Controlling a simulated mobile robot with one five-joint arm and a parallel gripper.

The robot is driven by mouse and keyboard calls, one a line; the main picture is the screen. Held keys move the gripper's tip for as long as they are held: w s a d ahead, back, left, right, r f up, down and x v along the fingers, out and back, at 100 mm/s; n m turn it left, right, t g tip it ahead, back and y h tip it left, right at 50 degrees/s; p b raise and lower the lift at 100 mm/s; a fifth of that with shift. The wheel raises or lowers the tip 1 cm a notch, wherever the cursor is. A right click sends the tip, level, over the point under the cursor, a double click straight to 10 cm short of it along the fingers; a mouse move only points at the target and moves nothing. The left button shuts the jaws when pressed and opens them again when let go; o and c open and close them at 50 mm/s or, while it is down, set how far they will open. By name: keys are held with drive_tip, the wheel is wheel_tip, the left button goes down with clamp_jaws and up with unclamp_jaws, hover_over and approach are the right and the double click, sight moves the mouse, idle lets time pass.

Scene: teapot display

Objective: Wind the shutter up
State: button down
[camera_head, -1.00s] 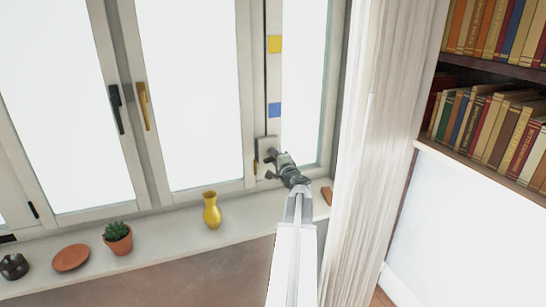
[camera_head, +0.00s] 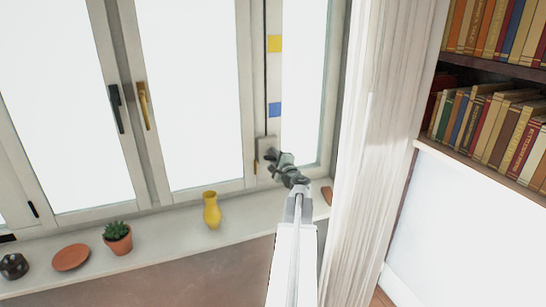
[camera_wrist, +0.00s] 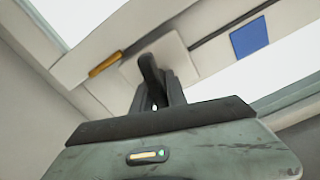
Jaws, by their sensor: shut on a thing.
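A pale square plate (camera_head: 265,146) is mounted low on the right window frame, and it also shows in the wrist view (camera_wrist: 183,62). A dark crank handle (camera_wrist: 150,72) stands out from it. My gripper (camera_wrist: 158,100) is shut on this handle; in the head view my gripper (camera_head: 272,158) is at the plate and hides most of the handle. A thin dark strip (camera_head: 265,60) runs up the frame above the plate. A yellow square (camera_head: 275,44) and a blue square (camera_head: 275,110) sit beside the strip. I cannot make out the shutter itself against the bright panes.
A yellow vase (camera_head: 212,211), a potted cactus (camera_head: 118,238), a terracotta dish (camera_head: 71,257) and a dark pot (camera_head: 14,266) stand on the sill (camera_head: 165,228). A pale curtain (camera_head: 370,150) hangs close to the right of my arm. A bookcase (camera_head: 490,130) is farther right.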

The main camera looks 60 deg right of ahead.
drive_tip(key=shift+f+m, duration=0.1)
drive_tip(key=shift+m, duration=0.9)
idle(2.1)
idle(0.4)
drive_tip(key=c, duration=1.4)
unclamp_jaws()
drive_tip(key=shift+o, duration=0.2)
